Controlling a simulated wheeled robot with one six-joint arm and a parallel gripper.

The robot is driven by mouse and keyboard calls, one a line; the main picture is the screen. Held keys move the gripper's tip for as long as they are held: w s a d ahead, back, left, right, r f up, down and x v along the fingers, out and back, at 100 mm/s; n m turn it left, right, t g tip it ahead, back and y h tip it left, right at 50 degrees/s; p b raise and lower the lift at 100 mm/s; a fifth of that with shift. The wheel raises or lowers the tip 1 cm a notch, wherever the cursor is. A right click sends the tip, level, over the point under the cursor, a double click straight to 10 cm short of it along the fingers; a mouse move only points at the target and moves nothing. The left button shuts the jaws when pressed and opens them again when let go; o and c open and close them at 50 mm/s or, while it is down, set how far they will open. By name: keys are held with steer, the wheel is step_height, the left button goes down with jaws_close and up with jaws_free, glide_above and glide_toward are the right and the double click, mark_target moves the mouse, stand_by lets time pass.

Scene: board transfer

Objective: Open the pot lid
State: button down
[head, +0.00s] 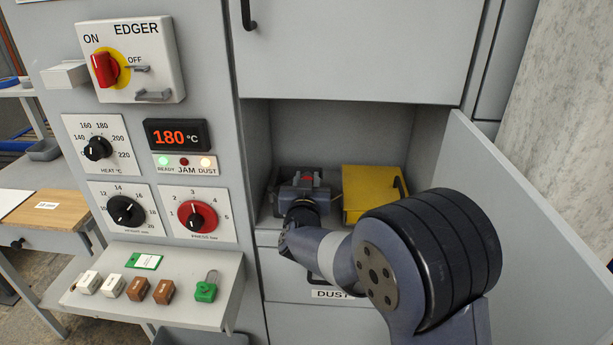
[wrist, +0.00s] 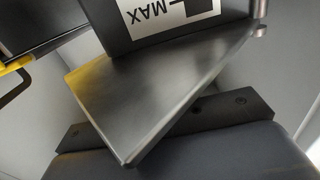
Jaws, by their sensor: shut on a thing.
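The dark grey pot (head: 318,190) with a small red mark on top sits in the left part of the open compartment in the head view. My gripper (head: 303,203) reaches in from the front and is shut at the pot, on the pot lid. In the wrist view a smooth grey metal plate (wrist: 150,95), which looks like the lid, fills the middle and lies at a slant. Behind it is a dark face with a white label (wrist: 168,14) reading MAX upside down. The fingertips and the exact grip are hidden. I cannot tell how far the lid is raised.
A yellow box (head: 372,190) with a dark handle stands right of the pot. The open compartment door (head: 535,200) stands on the right. My arm fills the front of the opening. A shelf (head: 190,300) with small blocks and a green padlock (head: 206,288) juts out at left.

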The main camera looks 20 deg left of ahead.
steer(key=s+m+h+p, duration=0.1)
steer(key=h, duration=0.1)
steer(key=s+m+h+p, duration=0.1)
steer(key=m+h+p, duration=0.1)
steer(key=h+p, duration=0.1)
steer(key=shift+s+r+m+t+h, duration=0.25)
steer(key=shift+s+m+t+h, duration=0.05)
steer(key=shift+s, duration=0.1)
steer(key=shift+s+a+f+m+g+h+p, duration=0.1)
steer(key=shift+s+m+g+h+p, duration=0.1)
steer(key=shift+s+m+h+p, duration=0.5)
steer(key=shift+s+a+m+g+h, duration=0.15)
steer(key=shift+m+h, duration=0.35)
steer(key=shift+h, duration=0.6)
steer(key=shift+s+d+f+m+g+h+p, duration=0.1)
steer(key=shift+s+m+g+h+p, duration=0.2)
steer(key=shift+s+m+h, duration=0.45)
steer(key=shift+w, duration=0.25)
steer(key=shift+r, duration=0.1)
steer(key=c, duration=1.1)
jaws_free()
steer(key=b+v, duration=0.1)
steer(key=v, duration=1)
steer(key=shift+f+b, duration=0.2)
steer(key=shift+b, duration=0.1)
steer(key=shift+w+a, duration=0.1)
steer(key=shift+c, duration=0.2)
